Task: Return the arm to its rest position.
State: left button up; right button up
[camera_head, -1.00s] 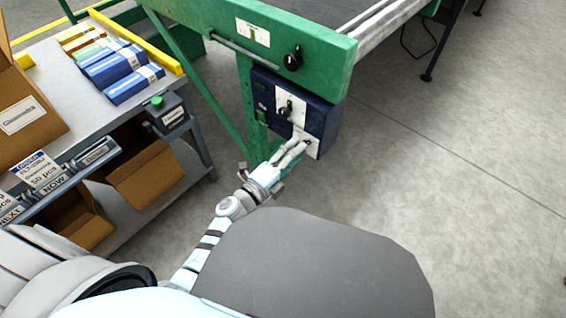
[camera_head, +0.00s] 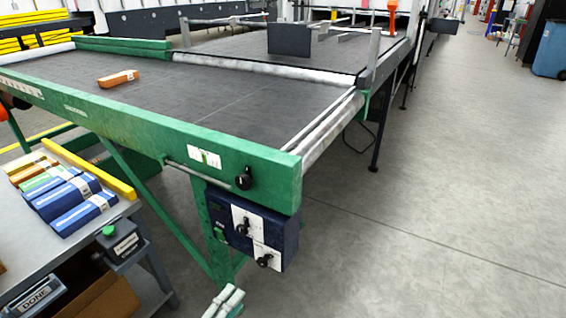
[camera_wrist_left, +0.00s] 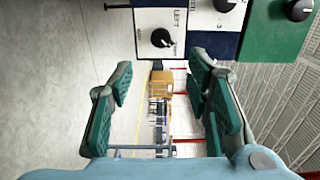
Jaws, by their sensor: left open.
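My left gripper (camera_head: 226,302) shows at the bottom edge of the head view, below the blue control box (camera_head: 285,250) under the green machine frame. In the left wrist view its two green-padded fingers (camera_wrist_left: 160,88) stand wide apart with nothing between them. The control box has an upper knob (camera_head: 243,226) and a lower knob (camera_head: 265,260) on white plates. One black knob (camera_wrist_left: 161,38) on a white plate lies beyond the fingertips in the wrist view, apart from them. Most of the left arm is out of the head view. My right gripper is not in view.
The green-framed conveyor (camera_head: 140,118) carries one orange carton (camera_head: 118,78). A grey bench (camera_head: 20,225) with several blue cartons (camera_head: 80,215) and a black button box (camera_head: 122,240) stands at left.

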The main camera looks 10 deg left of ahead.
pick_arm(q)
jog(key=s+a+f+n+g+y, duration=0.3)
jog(key=a+f+n+y, duration=0.15)
jog(key=f+n, duration=0.4)
jog(key=s+a+f+n+g+y, duration=0.35)
jog(key=a+f+n, duration=0.3)
jog(key=f, duration=0.35)
jog(key=s+d+f+n+g, duration=0.3)
jog(key=s+f+n+g, duration=0.45)
jog(key=s+f, duration=0.7)
jog(key=s+r+p, duration=0.7)
jog(key=r+p, duration=0.3)
jog(key=p, duration=0.3)
jog(key=s+a+r+g+p, duration=0.1)
jog(key=s+r+p, duration=0.6)
jog(key=r+p, duration=0.4)
jog(key=shift+a+r+p, duration=0.2)
jog(key=shift+r+p, duration=0.05)
jog(key=shift+p, duration=0.6)
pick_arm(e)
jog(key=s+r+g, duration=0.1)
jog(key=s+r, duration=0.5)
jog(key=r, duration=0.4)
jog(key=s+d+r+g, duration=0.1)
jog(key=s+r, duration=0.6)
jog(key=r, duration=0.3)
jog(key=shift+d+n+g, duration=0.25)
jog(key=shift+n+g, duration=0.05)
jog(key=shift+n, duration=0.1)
